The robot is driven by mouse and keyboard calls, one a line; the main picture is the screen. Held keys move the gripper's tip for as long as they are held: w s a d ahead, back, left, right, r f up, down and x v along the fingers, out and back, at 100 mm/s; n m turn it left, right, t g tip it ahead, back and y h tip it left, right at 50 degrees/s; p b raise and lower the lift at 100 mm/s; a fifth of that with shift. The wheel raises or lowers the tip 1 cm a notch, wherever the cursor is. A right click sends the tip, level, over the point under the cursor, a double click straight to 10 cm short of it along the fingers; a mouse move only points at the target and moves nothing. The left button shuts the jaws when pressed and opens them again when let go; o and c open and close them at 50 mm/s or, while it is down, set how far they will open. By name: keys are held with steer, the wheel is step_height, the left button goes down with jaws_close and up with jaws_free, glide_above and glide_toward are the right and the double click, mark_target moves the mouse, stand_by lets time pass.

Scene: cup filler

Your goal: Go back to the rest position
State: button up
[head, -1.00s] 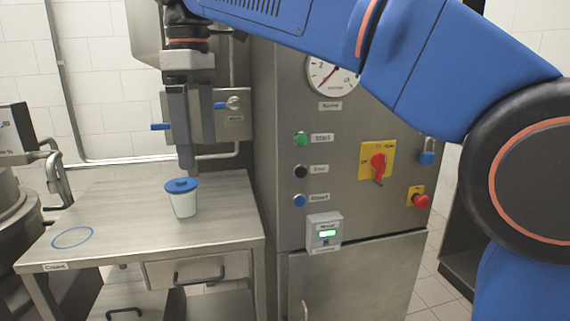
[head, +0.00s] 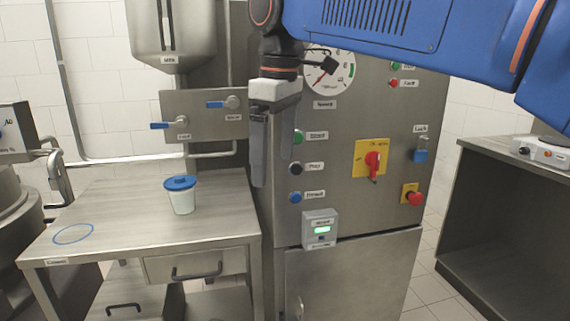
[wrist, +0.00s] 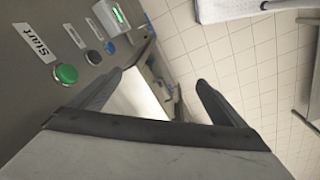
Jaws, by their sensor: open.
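My gripper (head: 258,150) hangs fingers-down in the head view, in front of the left edge of the steel machine cabinet. Its fingers also show in the wrist view (wrist: 160,92), spread apart with nothing between them. It is open and empty. A white cup with a blue lid (head: 181,196) stands upright on the steel table, to the left of and below my gripper and apart from it.
The steel table (head: 110,215) has a blue ring marking (head: 73,234) at front left. The cabinet (head: 340,215) carries several buttons, a yellow-backed red switch (head: 372,160) and a gauge. Blue-handled valves (head: 225,104) sit behind. A dark workbench (head: 510,215) stands at right.

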steer(key=s+d+f+m, duration=0.1)
steer(key=d+f+m, duration=0.35)
steer(key=d, duration=0.65)
steer(key=s+d+f+m+t, duration=0.1)
steer(key=s+d+f+m, duration=0.2)
steer(key=s+d+f, duration=0.2)
steer(key=s+d+f+m+t, duration=0.1)
steer(key=s+d+f+m, duration=0.2)
steer(key=d+f, duration=0.5)
steer(key=s+d+f+m+t, duration=0.1)
steer(key=s+d+f+m, duration=0.2)
steer(key=f, duration=0.9)
steer(key=s+d, duration=0.3)
steer(key=d, duration=0.1)
steer(key=shift+s+f+t+h, duration=0.15)
steer(key=shift+s+t+h, duration=0.15)
steer(key=shift+t+h, duration=0.1)
